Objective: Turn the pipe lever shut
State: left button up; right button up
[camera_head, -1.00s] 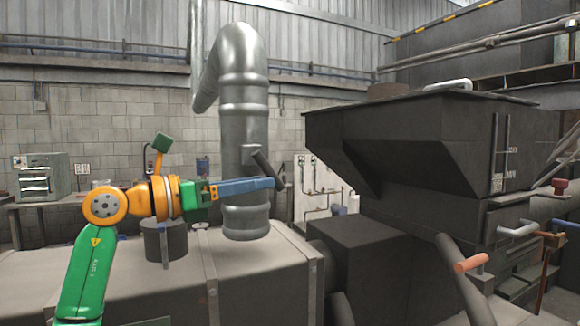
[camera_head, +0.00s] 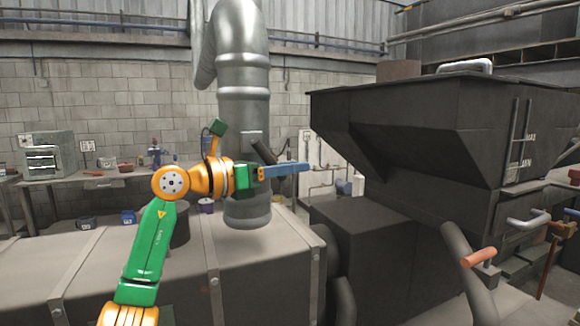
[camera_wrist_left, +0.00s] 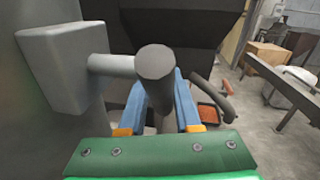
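The pipe lever's dark grey handle (camera_head: 254,144) shows in front of the metal pipe (camera_head: 244,105) in the head view, tilted, its lower part hidden by my gripper. In the left wrist view the round handle end (camera_wrist_left: 155,62) is close, joined by a short grey stem (camera_wrist_left: 108,65) to a block (camera_wrist_left: 62,65). My left gripper (camera_head: 305,167) reaches across the lever from the left. Its blue fingers (camera_wrist_left: 163,100) stand apart on either side of the handle; a firm grip is not visible. My right gripper is out of view.
A large dark hopper (camera_head: 430,125) stands to the right, with an orange-tipped handle (camera_head: 478,257) below it. A workbench (camera_head: 95,180) is at the back left. A broad grey duct (camera_head: 130,270) lies below my arm.

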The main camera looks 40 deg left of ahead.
pick_arm(q)
jog(key=shift+d+r, duration=0.1)
grip_shut()
jog(key=shift+s+r, duration=0.1)
dwell(0.9)
